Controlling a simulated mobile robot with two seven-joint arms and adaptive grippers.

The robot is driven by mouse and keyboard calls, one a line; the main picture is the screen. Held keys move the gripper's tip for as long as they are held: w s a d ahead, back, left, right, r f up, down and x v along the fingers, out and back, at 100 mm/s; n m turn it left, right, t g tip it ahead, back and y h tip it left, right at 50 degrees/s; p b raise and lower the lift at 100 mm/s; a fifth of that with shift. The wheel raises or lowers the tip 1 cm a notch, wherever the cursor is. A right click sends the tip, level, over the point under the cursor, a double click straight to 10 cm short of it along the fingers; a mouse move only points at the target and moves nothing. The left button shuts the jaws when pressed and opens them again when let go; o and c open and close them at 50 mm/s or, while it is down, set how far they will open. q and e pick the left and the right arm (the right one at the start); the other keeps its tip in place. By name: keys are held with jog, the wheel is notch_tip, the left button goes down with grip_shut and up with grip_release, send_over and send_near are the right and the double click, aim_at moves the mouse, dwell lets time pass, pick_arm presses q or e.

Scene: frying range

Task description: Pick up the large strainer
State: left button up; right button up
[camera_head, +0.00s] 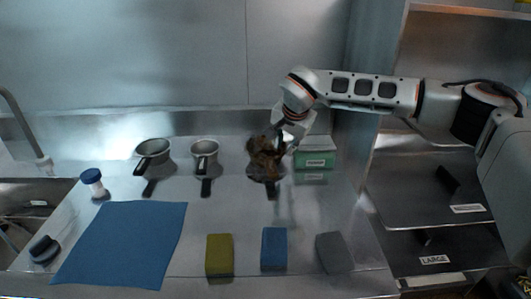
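Three round vessels with dark handles stand in a row at the back of the metal counter. The left one (153,151) is metallic and looks the widest. The middle one (205,152) is metallic and a little smaller. The right one (266,152) is covered or filled with something dark brown. I cannot tell for certain which is the large strainer. My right gripper (284,136) is at the right edge of the brown one, partly overlapping it. Its fingers are too small and dark to tell whether they are open or touching it. My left gripper is not in view.
A green box (314,159) stands close right of the brown vessel. A blue cloth (127,240), a yellow-green sponge (219,255), a blue sponge (273,248) and a grey pad (333,252) lie in front. A shelf labelled LARGE (434,260) is at right. The counter middle is clear.

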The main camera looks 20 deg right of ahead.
aim_at(283, 153)
jog(key=x, duration=0.6)
grip_shut()
